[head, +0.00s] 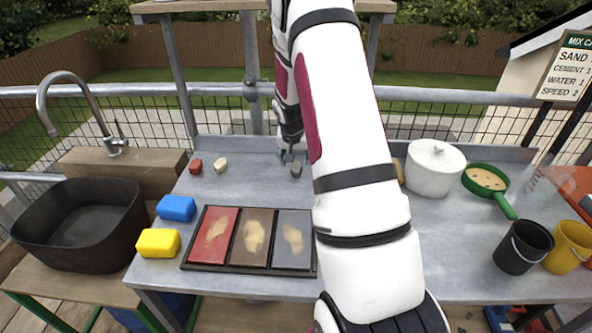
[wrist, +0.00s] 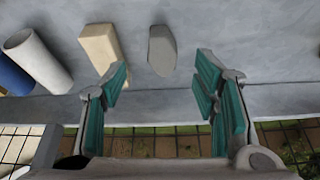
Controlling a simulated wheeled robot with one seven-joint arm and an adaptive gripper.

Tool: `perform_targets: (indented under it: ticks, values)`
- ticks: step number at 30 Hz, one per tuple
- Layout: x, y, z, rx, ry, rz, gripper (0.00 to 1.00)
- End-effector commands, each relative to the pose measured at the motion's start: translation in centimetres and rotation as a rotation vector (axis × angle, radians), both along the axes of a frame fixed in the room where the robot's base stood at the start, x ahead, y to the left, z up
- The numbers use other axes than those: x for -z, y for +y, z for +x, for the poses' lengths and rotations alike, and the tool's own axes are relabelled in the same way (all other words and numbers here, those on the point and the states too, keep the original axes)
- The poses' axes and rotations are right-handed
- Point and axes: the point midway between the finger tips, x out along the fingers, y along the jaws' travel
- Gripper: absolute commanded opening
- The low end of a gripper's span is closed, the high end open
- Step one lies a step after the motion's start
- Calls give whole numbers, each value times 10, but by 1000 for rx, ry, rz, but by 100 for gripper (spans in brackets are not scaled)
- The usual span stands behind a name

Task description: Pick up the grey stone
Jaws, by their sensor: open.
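The grey stone (head: 296,173) lies on the grey worktop, just under my gripper and partly covered by it in the head view. In the wrist view the teal finger pads of my gripper (wrist: 161,78) stand wide apart, and the stone shows beyond the tips, not between the pads. I cannot tell the exact height above the worktop.
A cream block (wrist: 101,46) lies close beside the grey stone, with a white cylinder (wrist: 38,60) and a blue one (wrist: 10,78) further left. A red stone (head: 195,166) and cream stone (head: 221,165) lie left. A three-panel tray (head: 190,262) sits in front; a white pot (head: 434,170) stands right.

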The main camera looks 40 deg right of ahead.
Motion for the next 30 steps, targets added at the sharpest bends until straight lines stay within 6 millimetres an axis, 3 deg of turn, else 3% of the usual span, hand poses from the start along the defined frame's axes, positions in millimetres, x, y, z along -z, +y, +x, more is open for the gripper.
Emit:
perform_targets:
  ticks: [5,15,24,25,30]
  values:
    - [9,-4,3,-1,0,0,55]
    - [45,-19,17,0,1,1,55]
    - [50,-20,18,-1,0,-1,55]
    - [50,-20,18,-1,0,-1,53]
    - [50,-20,18,-1,0,-1,14]
